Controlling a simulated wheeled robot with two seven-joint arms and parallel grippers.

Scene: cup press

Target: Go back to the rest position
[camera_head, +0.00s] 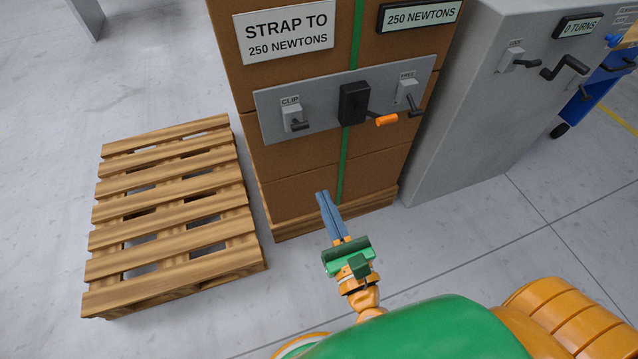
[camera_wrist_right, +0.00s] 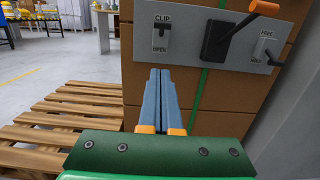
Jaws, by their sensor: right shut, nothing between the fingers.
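My right gripper (camera_head: 324,196) is shut and empty, its blue-grey fingers together in front of the lower part of the strapped box stack (camera_head: 290,190). It also shows in the right wrist view (camera_wrist_right: 160,75), below the grey control panel (camera_wrist_right: 180,40). The panel carries a clip lever (camera_head: 295,115), a black tensioner (camera_head: 353,103) with an orange-tipped handle (camera_head: 386,120), and a free lever (camera_head: 408,92). A green strap (camera_head: 342,165) runs down the stack. The display (camera_head: 419,15) reads 250 newtons. My left gripper is not in view.
An empty wooden pallet (camera_head: 170,215) lies on the floor to the left. A grey cabinet (camera_head: 480,110) with a crank (camera_head: 565,67) and a display reading 0 turns (camera_head: 578,27) stands at the right. A blue cart (camera_head: 600,85) is beyond it. Open floor lies in front.

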